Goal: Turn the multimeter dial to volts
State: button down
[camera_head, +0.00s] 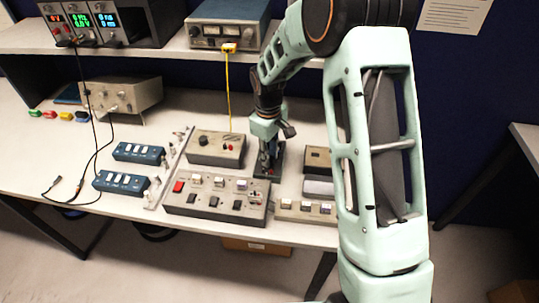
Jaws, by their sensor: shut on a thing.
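A dark, flat, upright-looking instrument (280,157), which looks like the multimeter, is on the bench in the middle, largely hidden behind my gripper. My gripper (267,168) points down over it, with its fingers at the instrument's face. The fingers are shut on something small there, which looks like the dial. The dial and its markings are too small and too covered to read, so its setting cannot be told.
A grey box with a black knob (212,149) stands just left of my gripper. A switch panel (216,200) lies in front, and a small brown box (317,158) stands to the right. A yellow cable (228,90) hangs from the shelf behind. Blue switch blocks (138,153) lie at left.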

jog(key=shift+m, duration=0.3)
jog(key=m+b, duration=0.2)
jog(key=m, duration=0.1)
jog(key=shift+f+b, duration=0.1)
jog(key=shift+b, duration=0.2)
jog(key=m+b, duration=0.1)
jog(key=m, duration=0.4)
jog(key=shift+b, duration=0.35)
jog(key=c, duration=1.7)
grip_release()
jog(key=r, duration=1.2)
jog(key=shift+a+r, duration=0.15)
jog(key=shift+a, duration=0.05)
